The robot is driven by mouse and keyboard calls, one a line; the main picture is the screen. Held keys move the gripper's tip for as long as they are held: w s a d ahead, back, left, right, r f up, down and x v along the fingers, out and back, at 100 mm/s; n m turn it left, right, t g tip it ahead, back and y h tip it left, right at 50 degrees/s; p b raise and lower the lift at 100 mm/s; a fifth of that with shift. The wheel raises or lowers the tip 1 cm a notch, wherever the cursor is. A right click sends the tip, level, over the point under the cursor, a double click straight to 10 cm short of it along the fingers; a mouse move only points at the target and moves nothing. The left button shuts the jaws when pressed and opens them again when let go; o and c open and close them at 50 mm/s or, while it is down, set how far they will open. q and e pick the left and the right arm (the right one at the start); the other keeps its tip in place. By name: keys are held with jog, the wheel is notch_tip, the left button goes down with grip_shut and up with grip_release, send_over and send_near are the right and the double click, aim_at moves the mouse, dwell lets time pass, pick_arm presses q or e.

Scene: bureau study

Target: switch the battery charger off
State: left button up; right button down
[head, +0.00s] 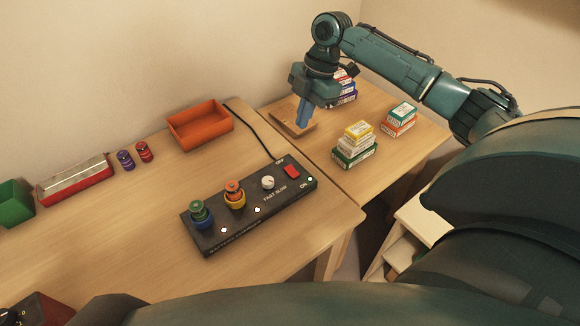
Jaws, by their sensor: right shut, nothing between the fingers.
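The battery charger (232,232) is a long black box on the desk, with a cable running back from it. A green-topped cell (197,207) stands in a blue ring and an orange-topped cell (233,187) in a yellow ring. A pale knob (268,182) is marked FAST SLOW. A red rocker switch (291,171) sits between the OFF and ON labels. My right gripper (302,124) is shut and empty, pointing down behind the charger, over a wooden tray (281,122). My left gripper is not in view.
An orange tray (200,128), purple (125,160) and red (144,152) cells, a red-sided metal-topped box (75,180) and a green bin (14,203) line the back. Stacked small boxes (354,153) stand on the right table. Desk in front of the charger is clear.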

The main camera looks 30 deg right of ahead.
aim_at(288, 169)
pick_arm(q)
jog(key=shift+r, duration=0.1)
pick_arm(e)
jog(key=shift+r, duration=0.1)
pick_arm(q)
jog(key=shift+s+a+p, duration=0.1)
jog(key=shift+p, duration=0.3)
pick_arm(e)
jog(key=x, duration=1.3)
jog(key=shift+w+d, duration=0.2)
jog(key=shift+d, duration=0.15)
jog(key=shift+f, duration=0.6)
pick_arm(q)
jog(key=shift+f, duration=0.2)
pick_arm(e)
jog(key=shift+w+f, duration=0.15)
jog(key=shift+f, duration=0.2)
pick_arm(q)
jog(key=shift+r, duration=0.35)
pick_arm(e)
jog(key=shift+r, duration=0.1)
